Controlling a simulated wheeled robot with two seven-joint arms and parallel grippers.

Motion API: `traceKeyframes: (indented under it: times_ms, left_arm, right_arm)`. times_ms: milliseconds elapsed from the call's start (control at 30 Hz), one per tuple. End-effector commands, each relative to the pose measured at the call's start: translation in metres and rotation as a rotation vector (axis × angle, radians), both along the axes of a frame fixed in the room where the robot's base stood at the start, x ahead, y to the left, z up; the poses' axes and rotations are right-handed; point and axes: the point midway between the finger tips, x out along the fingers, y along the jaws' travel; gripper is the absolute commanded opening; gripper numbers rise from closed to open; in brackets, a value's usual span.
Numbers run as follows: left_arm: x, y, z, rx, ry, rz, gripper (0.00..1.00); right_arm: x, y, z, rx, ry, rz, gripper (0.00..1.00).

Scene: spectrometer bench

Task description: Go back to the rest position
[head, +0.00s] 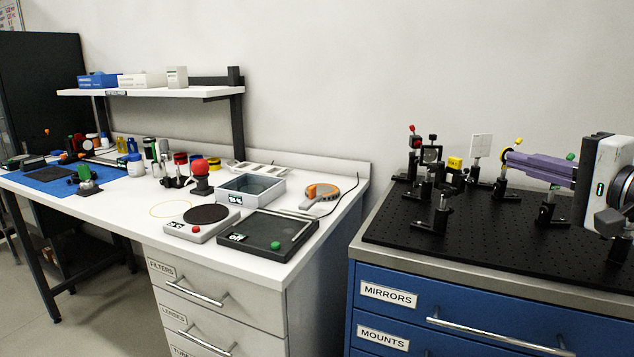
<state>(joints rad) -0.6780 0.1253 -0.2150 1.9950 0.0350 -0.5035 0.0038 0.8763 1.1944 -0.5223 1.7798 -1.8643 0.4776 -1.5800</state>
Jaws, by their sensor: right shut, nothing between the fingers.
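My right gripper (513,158) comes in from the right edge, above the black optical breadboard (400,232). Its white hand and long purplish fingers point left. The fingers are shut together with nothing seen between them. The fingertips appear close to a yellow-ringed optic, but I cannot tell whether they touch it. The rest of my right arm is mostly outside the picture. My left gripper is not in view.
Several post-mounted optics, including a white card (481,146), stand on the breadboard over a blue drawer cabinet (400,318). On the white bench (110,198) are a grey tray (251,189), a black-topped device (268,236) and a red-knobbed item (200,172). A shelf (150,93) stands behind.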

Motion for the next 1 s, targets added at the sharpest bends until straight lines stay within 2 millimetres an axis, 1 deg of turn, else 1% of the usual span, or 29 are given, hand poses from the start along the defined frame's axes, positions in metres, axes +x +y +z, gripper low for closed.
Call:
traceKeyframes:
  times_ms: [33, 200, 367, 467, 567, 667, 700, 767, 800, 867, 900, 933, 967, 1000]
  left_arm:
    - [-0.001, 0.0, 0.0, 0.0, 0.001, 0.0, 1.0]
    - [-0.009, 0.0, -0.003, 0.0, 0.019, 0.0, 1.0]
    - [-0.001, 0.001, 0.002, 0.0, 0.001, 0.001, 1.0]
    - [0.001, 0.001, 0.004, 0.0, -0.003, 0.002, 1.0]
    - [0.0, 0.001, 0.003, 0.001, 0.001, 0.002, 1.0]
    - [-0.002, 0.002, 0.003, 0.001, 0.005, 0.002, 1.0]
    - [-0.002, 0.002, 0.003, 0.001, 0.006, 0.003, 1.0]
    - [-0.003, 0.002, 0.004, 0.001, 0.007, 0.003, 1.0]
    - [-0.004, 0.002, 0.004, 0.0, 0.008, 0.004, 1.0]
    - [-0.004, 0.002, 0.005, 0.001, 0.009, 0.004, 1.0]
    - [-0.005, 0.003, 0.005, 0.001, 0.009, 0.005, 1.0]
    - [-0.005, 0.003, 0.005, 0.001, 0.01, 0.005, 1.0]
    - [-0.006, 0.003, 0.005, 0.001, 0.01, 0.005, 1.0]
    - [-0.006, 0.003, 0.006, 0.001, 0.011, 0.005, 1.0]
  right_arm:
    - [0.001, 0.006, -0.006, 0.026, 0.014, 0.013, 0.0]
    - [-0.001, 0.043, -0.038, 0.266, 0.113, 0.1, 0.0]
    - [-0.007, 0.08, -0.071, 0.551, 0.238, 0.176, 0.0]
    - [-0.014, 0.104, -0.094, 0.786, 0.344, 0.219, 0.0]
    - [-0.023, 0.127, -0.122, 1.08, 0.479, 0.249, 0.0]
    - [-0.036, 0.146, -0.158, 1.478, 0.654, 0.249, 0.0]
    - [-0.043, 0.152, -0.177, 1.675, 0.735, 0.232, 0.0]
    - [-0.053, 0.156, -0.208, 1.998, 0.852, 0.182, 0.0]
    - [-0.061, 0.157, -0.231, 2.219, 0.921, 0.133, 0.0]
    - [-0.076, 0.155, -0.27, 2.552, 1.001, 0.031, 0.0]
    - [-0.088, 0.154, -0.298, 2.776, 1.035, -0.054, 0.0]
    - [-0.098, 0.153, -0.319, 2.937, 1.048, -0.123, 0.0]
    - [-0.109, 0.152, -0.338, -2.851, -0.968, 0.18, 0.0]
    - [-0.125, 0.152, -0.365, -2.689, -0.848, 0.244, 0.0]
